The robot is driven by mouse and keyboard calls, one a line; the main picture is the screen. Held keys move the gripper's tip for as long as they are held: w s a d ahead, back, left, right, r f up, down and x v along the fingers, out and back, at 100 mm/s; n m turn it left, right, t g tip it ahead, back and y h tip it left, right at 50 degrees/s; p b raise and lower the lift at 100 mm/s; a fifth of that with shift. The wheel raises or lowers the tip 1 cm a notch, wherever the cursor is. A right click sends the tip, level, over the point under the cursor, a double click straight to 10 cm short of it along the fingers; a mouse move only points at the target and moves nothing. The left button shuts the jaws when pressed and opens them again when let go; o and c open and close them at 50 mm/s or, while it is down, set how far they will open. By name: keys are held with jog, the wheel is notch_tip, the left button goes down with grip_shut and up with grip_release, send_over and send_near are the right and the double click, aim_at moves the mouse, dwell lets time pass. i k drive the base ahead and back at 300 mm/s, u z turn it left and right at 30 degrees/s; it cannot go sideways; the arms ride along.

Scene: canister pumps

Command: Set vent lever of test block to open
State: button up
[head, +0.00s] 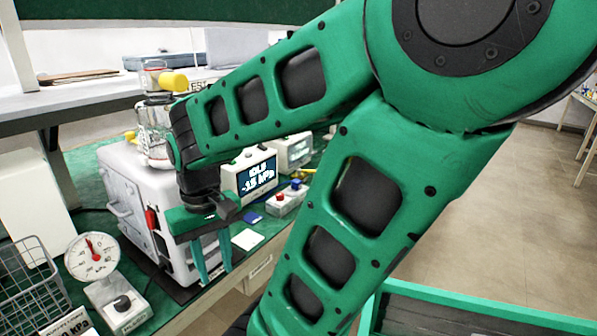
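My gripper (216,274) points down in front of the white boxy pump unit (150,180), near the bench's front edge. Its two green fingers are apart with nothing visible between them. A clear jar (153,130) with yellow knobs (173,81) stands on the white unit. A red part (152,220) shows on the unit's front. I cannot tell which part is the test block's vent lever. My arm and gripper hide part of the unit's front.
A display (257,178) reads IDLE and about -15 kPa. A small box (286,200) with red and blue buttons stands beside it. A wire basket (28,285) is at far left. Cards (247,240) lie on the green bench top. Open floor lies at right.

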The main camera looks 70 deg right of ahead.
aim_at(307, 172)
jog(key=z, duration=1.65)
jog(key=k, duration=0.5)
jog(key=z, duration=0.55)
jog(key=i, duration=1.55)
jog(key=u, duration=0.2)
